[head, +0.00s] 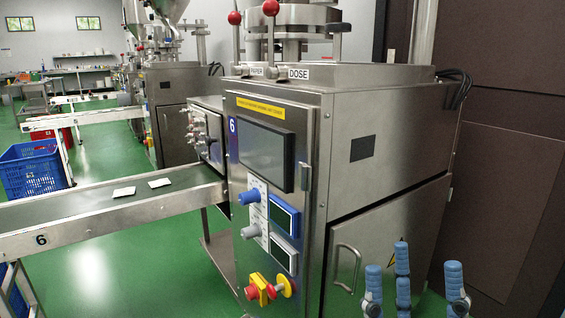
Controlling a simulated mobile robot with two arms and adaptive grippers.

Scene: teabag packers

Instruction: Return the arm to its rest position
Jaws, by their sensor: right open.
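My right gripper (411,278) shows at the bottom right of the head view, with its blue-padded fingers pointing up. The fingers are spread apart with nothing between them, so it is open and empty. It appears in front of the lower cabinet door of the steel packing machine (395,145) marked 6. I cannot tell its exact distance from that door. The rest of my right arm is below the picture. My left gripper is not in view.
The machine's front carries a dark screen (262,155), knobs and a red stop button (252,293). A conveyor (85,212) with two white teabags (160,183) runs left. A blue crate (32,168) stands beyond. Brown wall panels (510,150) close the right side.

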